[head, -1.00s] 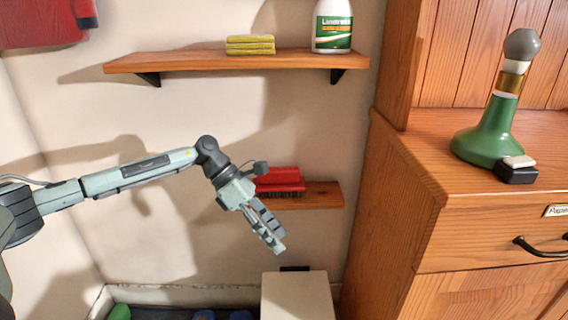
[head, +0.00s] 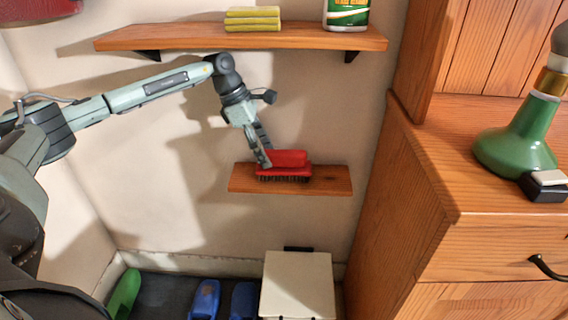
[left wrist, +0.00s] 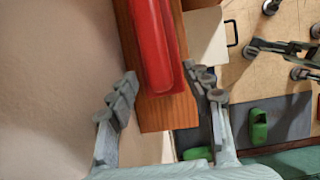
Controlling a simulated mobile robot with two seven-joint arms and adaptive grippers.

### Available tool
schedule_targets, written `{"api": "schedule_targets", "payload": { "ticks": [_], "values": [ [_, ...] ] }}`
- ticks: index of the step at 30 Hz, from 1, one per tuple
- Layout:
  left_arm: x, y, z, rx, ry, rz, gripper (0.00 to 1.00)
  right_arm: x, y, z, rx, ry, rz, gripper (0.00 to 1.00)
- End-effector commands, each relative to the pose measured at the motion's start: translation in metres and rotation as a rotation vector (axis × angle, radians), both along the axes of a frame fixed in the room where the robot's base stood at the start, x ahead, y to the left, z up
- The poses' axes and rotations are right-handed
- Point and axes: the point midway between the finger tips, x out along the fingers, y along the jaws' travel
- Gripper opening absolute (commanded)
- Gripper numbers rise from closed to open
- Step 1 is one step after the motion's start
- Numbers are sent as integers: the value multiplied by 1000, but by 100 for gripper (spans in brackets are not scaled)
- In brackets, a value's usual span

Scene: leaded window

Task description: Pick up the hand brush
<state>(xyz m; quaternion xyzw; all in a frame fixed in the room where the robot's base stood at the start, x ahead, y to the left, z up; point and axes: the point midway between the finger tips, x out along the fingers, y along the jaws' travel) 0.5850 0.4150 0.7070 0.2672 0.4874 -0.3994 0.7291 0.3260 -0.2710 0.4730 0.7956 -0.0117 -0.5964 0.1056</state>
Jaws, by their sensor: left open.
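The red hand brush (head: 287,161) with dark bristles rests on the lower wooden shelf (head: 335,181), bristles down. In the left wrist view the brush (left wrist: 153,45) runs lengthwise between my fingers' directions, ahead of them. My left gripper (head: 264,152) is at the brush's left end, pointing down. In the left wrist view its fingers (left wrist: 160,92) are spread apart, one on the wall side and one on the outer side, with nothing held. Whether a finger touches the brush I cannot tell. My right gripper is not in view.
The upper shelf (head: 190,38) above my arm carries yellow sponges (head: 252,19) and a cleaner bottle (head: 346,14). A wooden cabinet (head: 395,200) stands to the right, with a green bottle-shaped object (head: 515,140) on top. A white box (head: 298,285) stands below the lower shelf.

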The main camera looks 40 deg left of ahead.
Motion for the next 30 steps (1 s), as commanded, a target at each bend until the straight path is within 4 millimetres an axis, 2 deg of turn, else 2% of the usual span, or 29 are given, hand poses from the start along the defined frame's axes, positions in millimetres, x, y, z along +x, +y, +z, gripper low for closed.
{"api": "schedule_targets", "payload": {
  "ticks": [9,13,30],
  "values": [
    [24,-40,0,-1,0,-3,50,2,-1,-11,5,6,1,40],
    [25,-41,-10,0,1,0,50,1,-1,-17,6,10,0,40],
    [25,-40,-15,0,1,0,50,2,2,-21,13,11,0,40]
  ]
}}
